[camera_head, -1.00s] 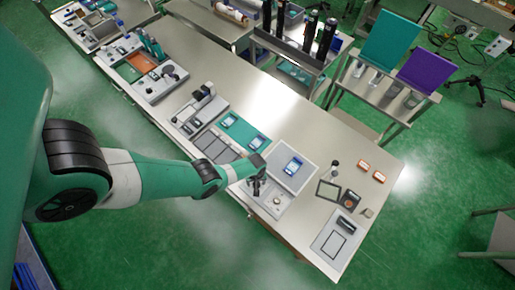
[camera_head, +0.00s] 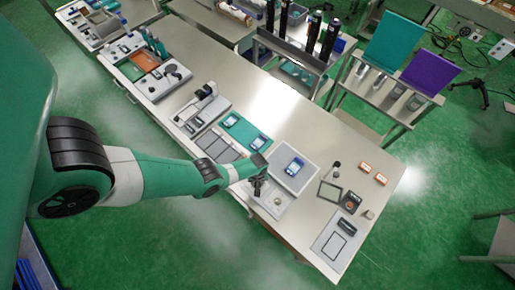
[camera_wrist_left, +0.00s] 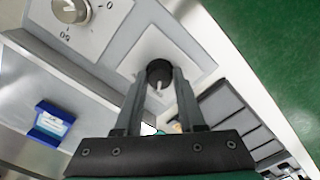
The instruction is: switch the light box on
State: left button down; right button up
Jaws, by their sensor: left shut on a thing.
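The light box (camera_head: 303,180) stands at the table's front edge, with a flat pale top carrying a small blue-and-white pack (camera_head: 294,167). The pack also shows at the left of the left wrist view (camera_wrist_left: 52,122). A light front panel (camera_wrist_left: 115,55) carries a silver dial (camera_wrist_left: 70,9) with printed marks and a dark round knob (camera_wrist_left: 159,70) with a pale pointer on a white plate. My left gripper (camera_head: 258,187) is over this panel. In the left wrist view its fingers (camera_wrist_left: 160,82) are shut around the dark knob, partly hiding it. My right gripper is not in view.
Left are a green mat (camera_head: 237,126) and a grey compartment tray (camera_head: 217,146). A rack with teal and purple panels (camera_head: 395,42) stands behind.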

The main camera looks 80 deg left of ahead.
pick_arm(q)
jog(key=shift+m, duration=0.3)
jog(key=m, duration=0.6)
jog(key=shift+m, duration=0.3)
jog(key=m, duration=0.6)
jog(key=shift+m, duration=0.3)
jog(key=c, duration=0.5)
grip_release()
